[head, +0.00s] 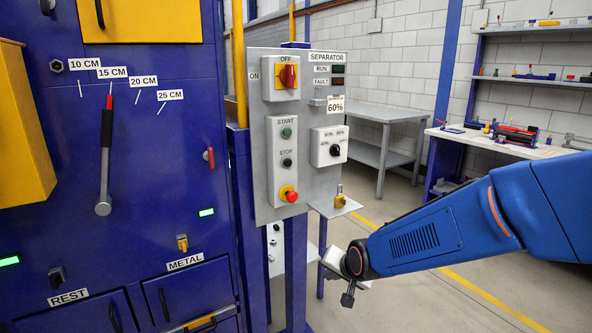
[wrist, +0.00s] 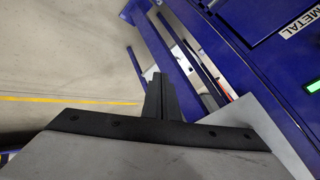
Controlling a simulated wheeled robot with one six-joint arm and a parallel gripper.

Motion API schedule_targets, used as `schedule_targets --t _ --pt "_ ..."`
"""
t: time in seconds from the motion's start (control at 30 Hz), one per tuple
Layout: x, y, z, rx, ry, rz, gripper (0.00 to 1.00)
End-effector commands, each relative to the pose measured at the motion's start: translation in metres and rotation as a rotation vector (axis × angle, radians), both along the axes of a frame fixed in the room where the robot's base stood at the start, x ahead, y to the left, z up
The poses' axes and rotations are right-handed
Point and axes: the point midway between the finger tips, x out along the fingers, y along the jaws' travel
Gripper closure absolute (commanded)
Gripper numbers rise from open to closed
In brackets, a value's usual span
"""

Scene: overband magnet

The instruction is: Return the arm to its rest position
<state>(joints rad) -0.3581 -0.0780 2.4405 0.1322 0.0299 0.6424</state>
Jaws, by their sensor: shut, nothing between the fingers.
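My blue arm reaches in from the right side of the head view. Part of the wrist is hidden behind the arm link.
The separator panel (head: 260,205) stands left of my arm, with a red switch (head: 288,76) and a stop button (head: 289,194). The blue machine (head: 150,215) fills the left. A grey table (head: 385,112) and workbench (head: 500,145) stand behind. Open floor lies below my arm.

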Motion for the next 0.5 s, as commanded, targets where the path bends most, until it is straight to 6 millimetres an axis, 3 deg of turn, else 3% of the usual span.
schedule_targets --t 0.2,0.5 --pt "-0.042 -0.048 0.033 -0.098 0.024 0.054 1.0" --pt "-0.114 -0.107 0.064 -0.234 0.077 0.133 1.0"
